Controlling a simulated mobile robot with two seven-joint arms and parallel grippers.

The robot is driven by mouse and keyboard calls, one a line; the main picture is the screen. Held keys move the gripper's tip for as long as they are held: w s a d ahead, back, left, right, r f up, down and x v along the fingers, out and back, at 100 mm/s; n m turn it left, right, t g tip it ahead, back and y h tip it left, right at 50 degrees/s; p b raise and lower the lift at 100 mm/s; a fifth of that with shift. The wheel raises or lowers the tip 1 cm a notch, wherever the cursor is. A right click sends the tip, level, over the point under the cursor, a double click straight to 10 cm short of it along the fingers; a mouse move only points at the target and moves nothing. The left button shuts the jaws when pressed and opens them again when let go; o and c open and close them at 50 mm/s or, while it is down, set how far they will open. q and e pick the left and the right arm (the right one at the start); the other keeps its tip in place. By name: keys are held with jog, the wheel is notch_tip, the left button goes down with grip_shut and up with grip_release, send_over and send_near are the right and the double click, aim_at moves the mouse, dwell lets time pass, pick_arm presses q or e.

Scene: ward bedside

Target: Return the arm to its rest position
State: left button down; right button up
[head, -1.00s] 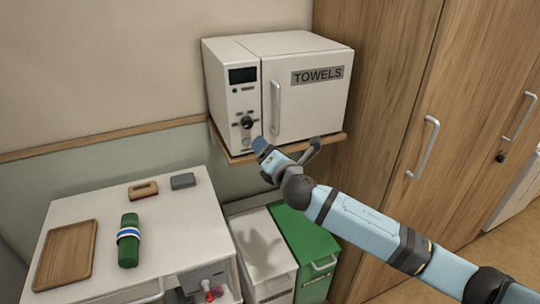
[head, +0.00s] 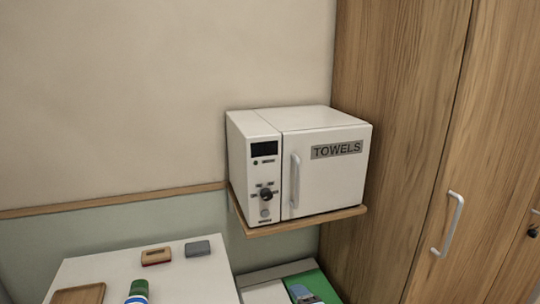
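A small blue and dark tip of my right gripper (head: 304,294) shows at the bottom edge, in front of the green bin. Most of it and the rest of the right arm are out of the picture, so its fingers cannot be made out. My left gripper is not in view. The white towel warmer (head: 335,178), labelled TOWELS, stands on a wooden wall shelf (head: 300,224) with its door shut. My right gripper is below and apart from it.
A white cabinet top (head: 120,270) at lower left bears a wooden tray (head: 80,294), a green bottle with a blue and white band (head: 138,290), a red and tan block (head: 156,257) and a grey block (head: 197,248). A wooden wardrobe (head: 400,140) fills the right.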

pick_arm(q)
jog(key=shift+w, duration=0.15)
pick_arm(e)
jog(key=s+d+f+m+g+h, duration=0.1)
jog(key=s+d+f+m, duration=0.3)
jog(key=s, duration=0.5)
jog(key=s+d+f+m+g+h, duration=0.1)
jog(key=s+d+f+m, duration=0.4)
jog(key=s+f+m, duration=0.3)
jog(key=s+d+f+m+g+h, duration=0.1)
jog(key=s+d+f+m, duration=0.3)
jog(key=s, duration=0.6)
notch_tip(320, 180, down, 2)
jog(key=shift+d+f+m+g, duration=0.1)
jog(key=shift+d+m+g, duration=0.2)
jog(key=shift+m, duration=0.6)
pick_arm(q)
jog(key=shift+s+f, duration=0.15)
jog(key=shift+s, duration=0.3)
pick_arm(e)
jog(key=shift+c, duration=0.2)
